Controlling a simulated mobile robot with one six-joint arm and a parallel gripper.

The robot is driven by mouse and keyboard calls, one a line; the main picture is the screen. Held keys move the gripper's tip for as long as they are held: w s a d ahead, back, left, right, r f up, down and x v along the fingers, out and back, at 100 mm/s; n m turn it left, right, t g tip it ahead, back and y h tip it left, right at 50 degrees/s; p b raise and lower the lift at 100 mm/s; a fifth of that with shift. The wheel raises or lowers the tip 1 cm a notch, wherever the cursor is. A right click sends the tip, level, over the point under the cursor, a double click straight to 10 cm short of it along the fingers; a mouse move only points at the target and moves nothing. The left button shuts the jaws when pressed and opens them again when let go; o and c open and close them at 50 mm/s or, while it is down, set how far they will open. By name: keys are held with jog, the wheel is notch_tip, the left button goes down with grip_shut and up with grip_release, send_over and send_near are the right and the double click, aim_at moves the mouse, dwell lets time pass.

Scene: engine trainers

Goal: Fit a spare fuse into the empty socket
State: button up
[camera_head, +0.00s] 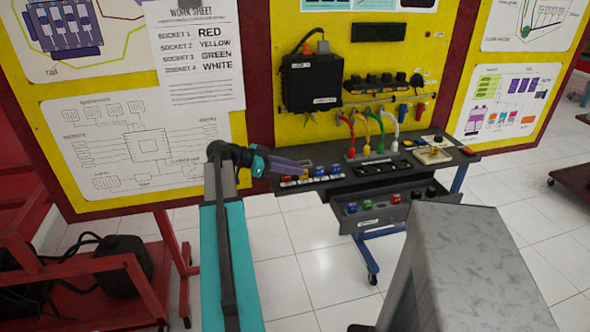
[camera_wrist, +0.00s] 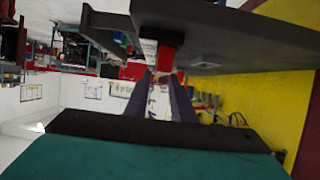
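My gripper (camera_head: 306,166) reaches over the left end of the dark shelf (camera_head: 322,186); its purple fingers also show in the wrist view (camera_wrist: 161,76). The fingers look parted, with a gap between them. A red block (camera_wrist: 165,58) shows just past the fingertips in the wrist view; I cannot tell whether they touch it. A row on the shelf holds a red fuse (camera_head: 286,178) and blue fuses (camera_head: 337,169). Black sockets (camera_head: 377,167) sit right of the row. The open drawer holds a blue fuse (camera_head: 351,208), a green fuse (camera_head: 379,204) and a red fuse (camera_head: 395,198).
A work sheet (camera_head: 200,60) on the yellow board lists socket 1 red, 2 yellow, 3 green, 4 white. Coloured cables (camera_head: 365,135) rise behind the shelf. A grey box (camera_head: 465,270) stands at front right. Red racks (camera_head: 90,270) stand at left.

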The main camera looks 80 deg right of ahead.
jog(key=shift+r+v, duration=0.2)
jog(key=shift+v, duration=0.65)
jog(key=shift+r+v, duration=0.15)
jog(key=shift+v, duration=0.75)
jog(key=shift+s+d+r, duration=0.1)
jog(key=shift+r, duration=1.8)
jog(key=o, duration=0.6)
jog(key=shift+c, duration=0.2)
jog(key=b+v, duration=0.2)
jog(key=v, duration=1.1)
jog(key=shift+w+r, duration=0.25)
jog(key=shift+w, duration=0.05)
